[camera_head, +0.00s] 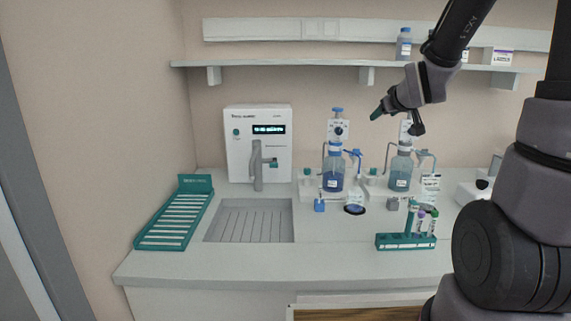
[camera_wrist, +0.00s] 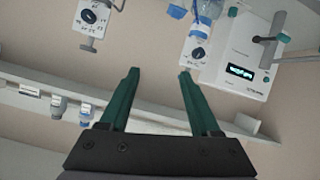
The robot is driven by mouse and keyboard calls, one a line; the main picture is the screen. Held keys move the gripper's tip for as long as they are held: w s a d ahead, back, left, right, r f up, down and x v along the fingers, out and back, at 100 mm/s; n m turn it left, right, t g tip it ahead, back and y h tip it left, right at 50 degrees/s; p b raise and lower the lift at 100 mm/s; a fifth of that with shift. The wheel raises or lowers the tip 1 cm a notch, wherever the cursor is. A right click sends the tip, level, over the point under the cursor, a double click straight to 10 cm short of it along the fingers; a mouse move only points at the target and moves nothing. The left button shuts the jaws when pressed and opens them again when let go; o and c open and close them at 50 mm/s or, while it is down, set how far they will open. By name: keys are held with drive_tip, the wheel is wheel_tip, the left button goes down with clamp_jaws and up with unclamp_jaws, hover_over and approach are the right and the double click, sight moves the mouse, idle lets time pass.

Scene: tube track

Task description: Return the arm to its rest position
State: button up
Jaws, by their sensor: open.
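My gripper (camera_head: 377,113) is raised above the bench, in front of the wall below the shelf, in the head view. In the wrist view, its two green fingers (camera_wrist: 158,75) stand wide apart with nothing between them. The arm comes in from the right, bent, with its upper link rising to the top of the picture. The gripper touches nothing that I can see.
A shelf (camera_head: 290,66) with bottles runs along the wall. Below stand a white machine (camera_head: 240,150), two dispenser bottles, the left one blue (camera_head: 333,178), and a green tube rack (camera_head: 400,241). A green slotted tray (camera_head: 165,228) lies left of the sink (camera_head: 250,222).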

drive_tip(key=s+a+r+m+g, duration=0.1)
drive_tip(key=s+r+m+g, duration=0.1)
drive_tip(key=s, duration=0.6)
drive_tip(key=s+a+r+m+g+y, duration=0.1)
drive_tip(key=s+r+m+g, duration=0.1)
drive_tip(key=s, duration=0.7)
drive_tip(key=s+a+r+m+g+y, duration=0.1)
drive_tip(key=s+m, duration=0.1)
drive_tip(key=s, duration=0.6)
drive_tip(key=shift+s+a+r+m+g, duration=0.15)
drive_tip(key=shift+a+r+m+g, duration=0.1)
drive_tip(key=shift+r+m+g, duration=0.15)
